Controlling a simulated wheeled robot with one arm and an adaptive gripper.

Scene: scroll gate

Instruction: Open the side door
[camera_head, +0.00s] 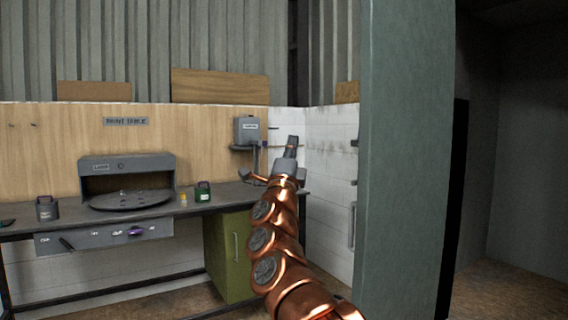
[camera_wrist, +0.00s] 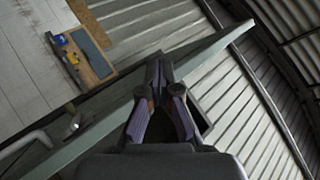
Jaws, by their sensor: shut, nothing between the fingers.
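A tall grey-green panel (camera_head: 408,160), which looks like the side door, stands right of my arm in the head view. A dark opening lies to its right. A pale vertical bar handle (camera_head: 352,226) shows at the panel's left edge; I cannot tell whether it is fixed to the panel. In the wrist view a grey-green slab (camera_wrist: 205,58) runs diagonally behind the fingers, with a pale bar (camera_wrist: 28,143) at lower left. My gripper (camera_head: 291,143) points up, left of the panel, shut and empty. Its fingertips (camera_wrist: 157,68) overlap the slab in the wrist view; contact cannot be told.
The floor shows beyond the opening at right.

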